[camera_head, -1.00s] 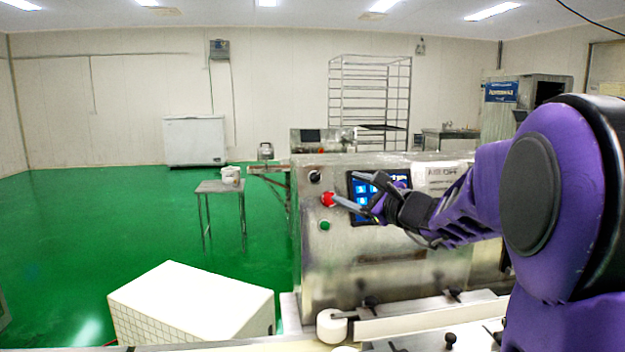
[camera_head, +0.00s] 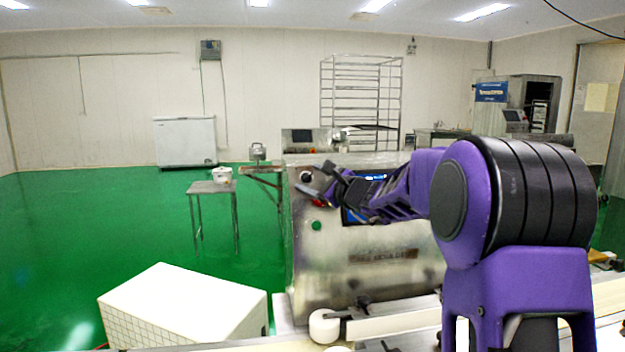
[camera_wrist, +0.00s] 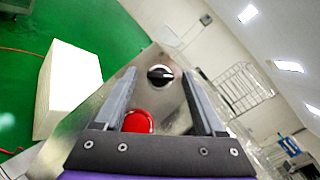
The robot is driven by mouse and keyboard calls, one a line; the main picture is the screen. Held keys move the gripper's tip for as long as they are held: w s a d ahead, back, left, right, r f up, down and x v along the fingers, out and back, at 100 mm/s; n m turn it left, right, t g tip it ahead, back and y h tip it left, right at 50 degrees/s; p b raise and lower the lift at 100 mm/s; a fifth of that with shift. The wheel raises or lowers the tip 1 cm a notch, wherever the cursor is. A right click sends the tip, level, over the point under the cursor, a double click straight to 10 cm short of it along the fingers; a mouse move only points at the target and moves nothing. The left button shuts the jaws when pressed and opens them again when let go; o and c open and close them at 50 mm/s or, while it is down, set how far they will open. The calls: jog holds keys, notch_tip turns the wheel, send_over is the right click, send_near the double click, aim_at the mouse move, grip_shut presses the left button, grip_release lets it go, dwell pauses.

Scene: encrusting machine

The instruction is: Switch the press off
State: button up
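The press (camera_head: 370,272) is a steel machine whose front panel carries a black rotary knob (camera_head: 306,177), a red button, a green button (camera_head: 317,225) and a screen (camera_head: 366,178). My gripper (camera_head: 312,186) is at the panel's upper left, close to the knob and covering most of the red button. In the wrist view the black knob (camera_wrist: 160,75) lies between the two open fingers, ahead of their tips. The red button (camera_wrist: 138,121) sits nearer, beside the left finger. I see no contact with the knob. My arm hides much of the screen.
A white box (camera_head: 185,305) stands at the lower left on the green floor. A conveyor with a white roller (camera_head: 324,326) runs along the front of the press. A small table (camera_head: 212,187) and a rack (camera_head: 360,100) stand behind. The space left of the panel is free.

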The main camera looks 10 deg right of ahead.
grip_shut()
jog(key=shift+n, duration=0.3)
jog(key=n+g+p, duration=0.1)
jog(key=n+p, duration=0.1)
jog(key=n, duration=0.1)
jog(key=r+n+g+y+p, duration=0.1)
jog(key=n+g+p, duration=0.1)
jog(key=n+p, duration=0.1)
jog(key=shift+w+d, duration=0.15)
jog(key=shift+d, duration=0.05)
jog(key=n+g+p, duration=0.2)
jog(key=n, duration=0.1)
jog(key=n+g+p, duration=0.1)
jog(key=p, duration=0.1)
jog(key=shift+w+r, duration=0.1)
jog(key=shift+r, duration=0.15)
jog(key=n+g+h+p, duration=0.1)
jog(key=n+g+p, duration=0.1)
jog(key=n, duration=0.1)
jog(key=shift+w, duration=0.1)
jog(key=shift+a+n+g+h, duration=0.15)
jog(key=shift+n+g+h, duration=0.55)
jog(key=shift+n+h, duration=0.7)
jog(key=shift+n, duration=0.5)
